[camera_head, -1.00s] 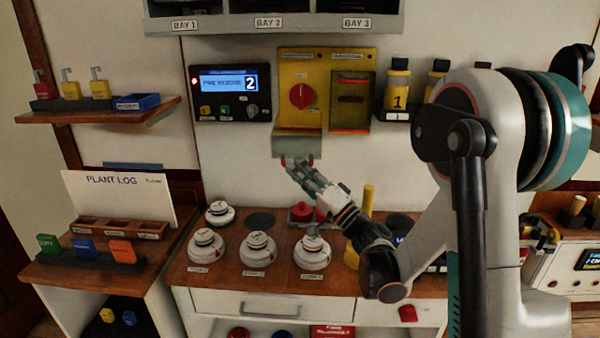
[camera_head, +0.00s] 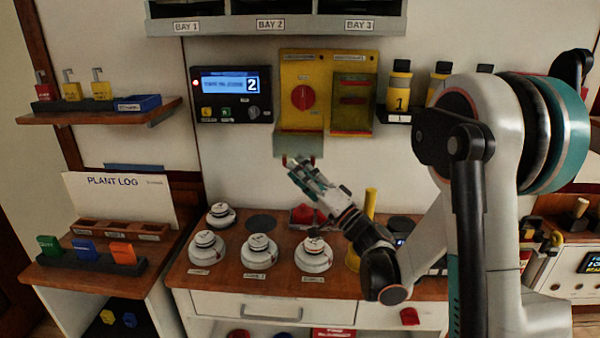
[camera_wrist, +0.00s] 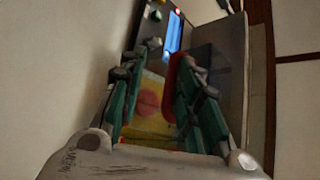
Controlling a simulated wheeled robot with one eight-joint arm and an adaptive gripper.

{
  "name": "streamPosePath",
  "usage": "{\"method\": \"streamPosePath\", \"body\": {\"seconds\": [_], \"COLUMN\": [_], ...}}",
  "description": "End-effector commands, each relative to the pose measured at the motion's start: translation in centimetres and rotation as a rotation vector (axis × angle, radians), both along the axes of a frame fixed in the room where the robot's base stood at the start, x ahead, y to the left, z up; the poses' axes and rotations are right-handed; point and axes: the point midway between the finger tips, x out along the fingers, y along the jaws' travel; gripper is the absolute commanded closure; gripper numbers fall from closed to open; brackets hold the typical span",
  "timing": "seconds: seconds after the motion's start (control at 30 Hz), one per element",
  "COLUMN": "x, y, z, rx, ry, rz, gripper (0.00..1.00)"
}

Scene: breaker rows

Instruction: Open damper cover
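The yellow damper panel (camera_head: 301,70) with a red round knob (camera_head: 302,97) is on the wall in the head view. A grey flap (camera_head: 298,145), which looks like the cover, juts out at its bottom, with small red bits at its lower edge. My gripper (camera_head: 291,163) is just below that edge; I cannot tell if it touches. In the wrist view the fingers of my gripper (camera_wrist: 162,75) stand apart, with the blurred yellow panel (camera_wrist: 152,122) and knob between them. A red part (camera_wrist: 171,88) lies close to the right finger, beside a grey plate (camera_wrist: 222,65).
A display unit (camera_head: 231,94) is left of the panel, and a second yellow box (camera_head: 352,103) is close on its right. Bottles (camera_head: 399,86) stand on a shelf farther right. Below, several white round detectors (camera_head: 259,251) sit on the wooden counter (camera_head: 234,284).

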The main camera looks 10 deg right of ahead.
Motion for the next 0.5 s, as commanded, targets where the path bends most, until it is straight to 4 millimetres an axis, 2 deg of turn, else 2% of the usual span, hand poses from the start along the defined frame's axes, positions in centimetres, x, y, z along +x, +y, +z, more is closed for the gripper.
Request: {"method": "streamPosePath", "body": {"seconds": [0.5], "x": [-5.0], "y": [-3.4], "z": [-2.8], "rx": [0.000], "ry": [0.000], "rz": [-0.004], "gripper": [0.70]}}
